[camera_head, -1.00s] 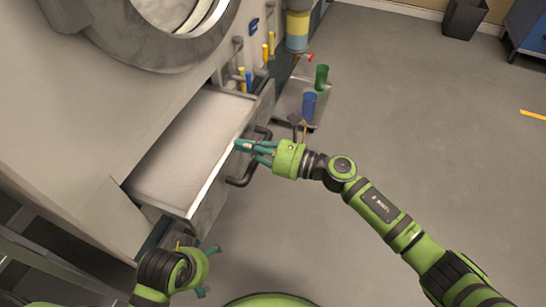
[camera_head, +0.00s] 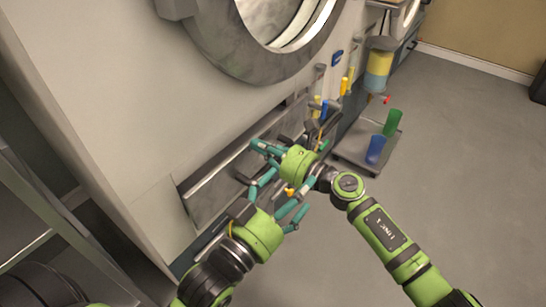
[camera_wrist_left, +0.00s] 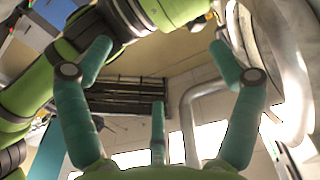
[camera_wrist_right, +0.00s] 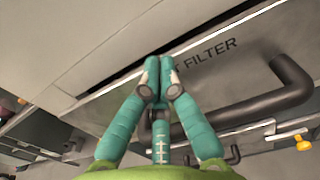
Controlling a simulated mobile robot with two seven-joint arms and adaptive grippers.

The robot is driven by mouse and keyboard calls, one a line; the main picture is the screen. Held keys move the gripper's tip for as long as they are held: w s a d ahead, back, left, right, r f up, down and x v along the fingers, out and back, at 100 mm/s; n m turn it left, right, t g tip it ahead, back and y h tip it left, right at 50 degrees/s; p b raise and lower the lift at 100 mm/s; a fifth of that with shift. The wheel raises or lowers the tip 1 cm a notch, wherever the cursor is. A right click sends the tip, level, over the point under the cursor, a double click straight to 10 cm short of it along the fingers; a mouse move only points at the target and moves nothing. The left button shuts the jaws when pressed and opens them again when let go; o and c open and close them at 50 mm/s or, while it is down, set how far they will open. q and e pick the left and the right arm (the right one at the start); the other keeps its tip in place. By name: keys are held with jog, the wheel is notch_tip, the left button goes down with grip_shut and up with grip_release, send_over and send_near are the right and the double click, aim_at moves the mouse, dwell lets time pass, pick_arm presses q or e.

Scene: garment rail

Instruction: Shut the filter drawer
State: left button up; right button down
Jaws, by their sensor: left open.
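The filter drawer (camera_head: 212,193) is a grey front low on the machine. It sits close to the body, with only a narrow dark gap along its top edge. In the right wrist view the drawer front (camera_wrist_right: 215,80) bears the word FILTER and a black bar handle (camera_wrist_right: 262,110). My right gripper (camera_head: 259,150) is shut and empty, its fingertips at the drawer front; they show together in the right wrist view (camera_wrist_right: 158,66). My left gripper (camera_head: 290,186) is open and empty, just below the right one and in front of the drawer. It partly hides the handle.
A round door (camera_head: 240,45) is above the drawer. Yellow and blue handled tools, a yellow-blue canister (camera_head: 378,70) and a low tray (camera_head: 352,157) with a green cup (camera_head: 392,122) and a blue cup (camera_head: 375,149) are to the right. Floor at right is clear.

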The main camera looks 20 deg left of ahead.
aim_at(238, 133)
jog(key=b+x, duration=0.1)
jog(key=x, duration=0.2)
jog(key=shift+a+r, duration=0.1)
jog(key=shift+r, duration=0.05)
pick_arm(q)
notch_tip(238, 133, up, 8)
jog(key=s+m+t+h, duration=0.1)
jog(key=s+t+h, duration=0.2)
jog(key=shift+d+t, duration=0.4)
jog(key=shift+d, duration=0.05)
pick_arm(e)
jog(key=shift+r, duration=0.1)
